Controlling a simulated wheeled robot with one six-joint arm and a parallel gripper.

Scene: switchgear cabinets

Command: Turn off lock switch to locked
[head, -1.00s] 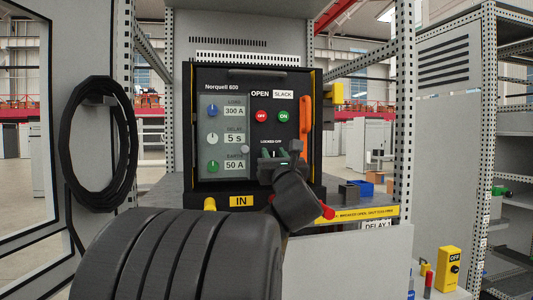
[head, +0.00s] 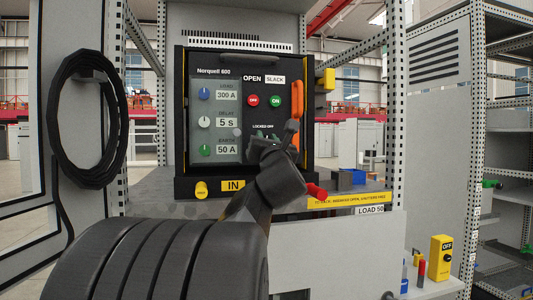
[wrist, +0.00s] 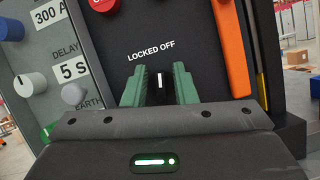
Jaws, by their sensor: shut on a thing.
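The lock switch (wrist: 160,82) shows in the wrist view as a small dark part with a white mark, below the LOCKED OFF label (wrist: 151,51). The mark stands roughly upright in the picture, while the label slopes up to the right. My gripper (wrist: 160,88) has its two green fingers on either side of the switch and is shut on it. In the head view my gripper (head: 268,138) is at the panel just below the same label, and its body hides most of the switch.
The black Norquell 600 unit (head: 250,62) carries a red OFF button (head: 253,100), a green ON button (head: 276,101) and dials at left. An orange handle (wrist: 232,50) stands close right of my gripper. A yellow part (head: 201,189) and red-tipped part (head: 317,191) project below.

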